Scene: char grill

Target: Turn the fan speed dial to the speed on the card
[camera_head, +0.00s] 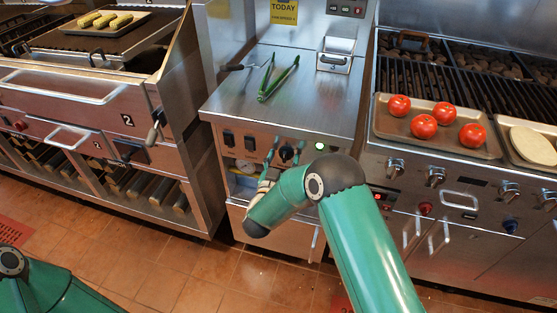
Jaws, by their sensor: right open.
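The yellow card (284,11) hangs on the steel back panel at the top; it reads "TODAY", with a smaller line too small to read surely. A dark round dial (287,153) sits on the front panel of the middle counter. My right gripper (284,151) is open, its two green fingers pointing up at the panel on either side of the dial; I cannot tell whether they touch it. The dial's setting cannot be read. Only a green part of my left arm shows at the lower left; its gripper is out of view.
Green tongs (278,78) lie on the counter (225,99). A tray (388,126) with several tomatoes stands on the right grill. A left grill (110,92) stands beside the counter.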

